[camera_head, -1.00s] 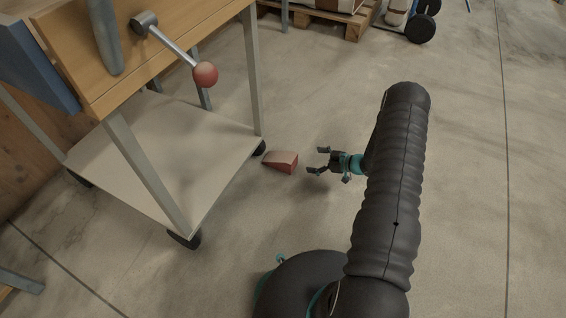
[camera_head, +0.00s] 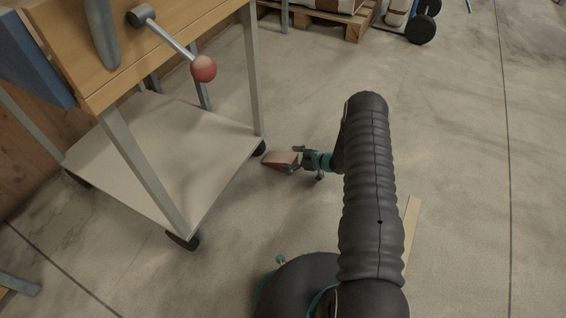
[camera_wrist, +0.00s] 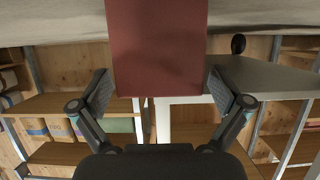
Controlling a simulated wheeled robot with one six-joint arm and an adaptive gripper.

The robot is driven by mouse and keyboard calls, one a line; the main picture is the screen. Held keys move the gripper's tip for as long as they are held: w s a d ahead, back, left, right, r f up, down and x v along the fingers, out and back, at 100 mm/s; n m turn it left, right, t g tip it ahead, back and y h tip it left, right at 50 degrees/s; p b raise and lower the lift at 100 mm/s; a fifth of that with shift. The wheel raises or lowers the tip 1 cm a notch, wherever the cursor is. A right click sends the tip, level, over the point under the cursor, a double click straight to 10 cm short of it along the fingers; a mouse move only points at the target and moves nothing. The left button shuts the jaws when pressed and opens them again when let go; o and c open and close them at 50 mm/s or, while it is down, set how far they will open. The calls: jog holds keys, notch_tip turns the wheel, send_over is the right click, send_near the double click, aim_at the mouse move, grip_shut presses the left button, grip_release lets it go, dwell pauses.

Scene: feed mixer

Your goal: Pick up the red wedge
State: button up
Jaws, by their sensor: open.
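The red wedge (camera_head: 279,159) sits on the concrete floor beside the cart's wheel. In the wrist view the wedge (camera_wrist: 158,45) fills the upper middle, and its near edge lies between the two fingertips. My gripper (camera_head: 296,160) is low over the floor at the wedge's right end, with its fingers pointing left. In the wrist view the fingers of my gripper (camera_wrist: 163,90) stand apart on either side of the wedge, with a visible gap on each side. The wedge's right end is partly hidden by the fingers in the head view.
A wheeled cart with a low shelf (camera_head: 165,150) stands just left of the wedge. A lever with a red knob (camera_head: 203,69) juts out above. A pallet (camera_head: 330,22) lies at the back. The floor to the right is mostly open.

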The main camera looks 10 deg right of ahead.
jog(key=shift+x, duration=1.1)
jog(key=c, duration=1.5)
jog(key=shift+o, duration=0.2)
jog(key=shift+r, duration=0.1)
